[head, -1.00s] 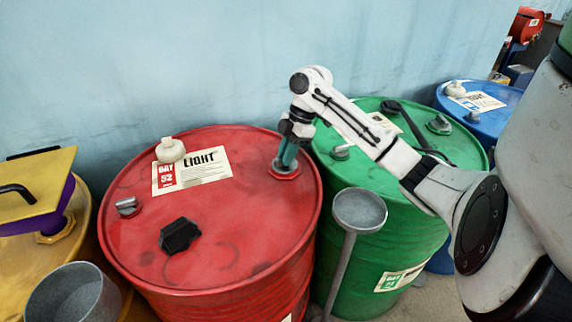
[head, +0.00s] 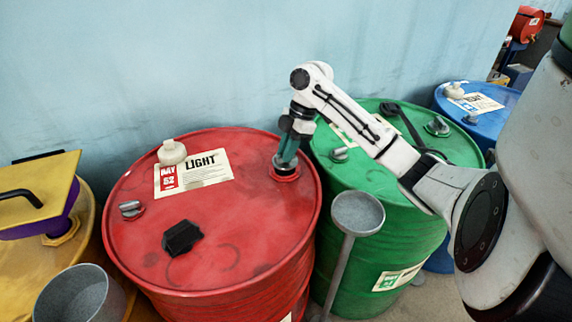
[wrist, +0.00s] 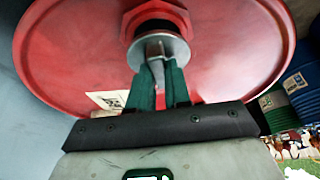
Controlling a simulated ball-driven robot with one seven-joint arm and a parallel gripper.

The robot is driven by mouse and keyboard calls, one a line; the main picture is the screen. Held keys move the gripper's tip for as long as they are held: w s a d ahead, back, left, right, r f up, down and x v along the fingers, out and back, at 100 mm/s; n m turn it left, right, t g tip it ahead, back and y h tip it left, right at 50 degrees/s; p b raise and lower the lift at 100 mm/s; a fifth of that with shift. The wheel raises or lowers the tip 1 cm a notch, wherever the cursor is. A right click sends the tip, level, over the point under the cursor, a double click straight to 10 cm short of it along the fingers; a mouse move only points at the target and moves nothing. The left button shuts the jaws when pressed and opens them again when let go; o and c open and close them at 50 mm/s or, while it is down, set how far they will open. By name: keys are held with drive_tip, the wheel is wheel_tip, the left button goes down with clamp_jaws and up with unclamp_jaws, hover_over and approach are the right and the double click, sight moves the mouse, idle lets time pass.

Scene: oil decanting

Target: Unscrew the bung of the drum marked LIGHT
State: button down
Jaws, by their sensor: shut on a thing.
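The red drum (head: 225,235) carries a label (head: 195,172) reading LIGHT and DAY 52 on its lid. My gripper (head: 287,155) points down at the right-hand opening of this lid, with its teal fingers closed. In the wrist view my gripper (wrist: 162,78) is shut on the upright fin of a round grey metal bung (wrist: 172,50). The bung sits at a red hexagonal collar (wrist: 155,14), with a dark band between its grey disc and the collar. In the head view the fingers mostly hide the bung, and the red collar (head: 286,172) shows below them.
On the red lid are a white bottle-like item (head: 172,152), a second small metal bung (head: 131,209) and a black block (head: 182,237). A green drum (head: 375,225) stands close at right, with a grey dish on a stem (head: 358,212) in front. A grey cup (head: 80,295) stands front left.

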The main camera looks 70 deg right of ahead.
drive_tip(key=shift+r, duration=0.15)
wheel_tip(320, 180, up, 5)
drive_tip(key=p, duration=0.4)
